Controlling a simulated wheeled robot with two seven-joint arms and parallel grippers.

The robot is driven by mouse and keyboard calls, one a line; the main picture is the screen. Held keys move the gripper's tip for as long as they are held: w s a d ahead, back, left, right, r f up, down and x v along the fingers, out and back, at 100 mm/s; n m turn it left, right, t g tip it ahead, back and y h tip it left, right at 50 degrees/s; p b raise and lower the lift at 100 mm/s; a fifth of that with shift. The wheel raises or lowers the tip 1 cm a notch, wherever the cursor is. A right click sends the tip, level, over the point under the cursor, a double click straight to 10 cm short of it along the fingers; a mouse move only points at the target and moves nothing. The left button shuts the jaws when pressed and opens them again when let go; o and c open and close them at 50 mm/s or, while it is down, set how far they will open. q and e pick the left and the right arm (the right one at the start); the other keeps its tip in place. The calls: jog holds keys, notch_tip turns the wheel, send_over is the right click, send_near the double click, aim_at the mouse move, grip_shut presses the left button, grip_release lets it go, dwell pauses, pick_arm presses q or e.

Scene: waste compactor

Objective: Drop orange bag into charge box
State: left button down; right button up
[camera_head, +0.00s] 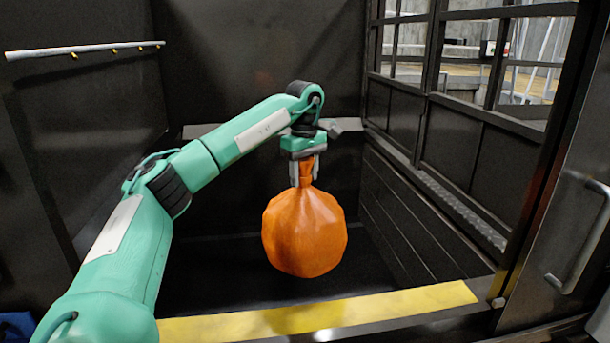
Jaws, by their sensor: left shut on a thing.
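An orange bag (304,232) hangs upright in the middle of the view, with its gathered neck at the top. My left gripper (303,178) is shut on the neck from above. The bag hangs over the dark interior of the charge box (215,262), beyond the yellow front edge. I cannot tell how far its underside is above the floor of the box. My right gripper is not in view.
A yellow-striped sill (330,313) runs along the front of the box. Dark walls close in the left and back. A panelled wall with windows (500,60) and an open metal door with a handle (590,240) stand at the right. A white rail (85,50) is at the upper left.

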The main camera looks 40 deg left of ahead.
pick_arm(q)
jog(key=shift+r, duration=0.1)
jog(key=c, duration=0.7)
grip_release()
jog(key=shift+o, duration=0.3)
jog(key=shift+s+d, duration=0.1)
jog(key=shift+r, duration=0.1)
notch_tip(320, 180, up, 2)
jog(key=shift+r+b, duration=0.1)
jog(key=shift+b, duration=0.7)
notch_tip(320, 180, up, 11)
jog(key=p, duration=0.1)
jog(key=shift+r, duration=0.2)
jog(key=shift+f, duration=0.1)
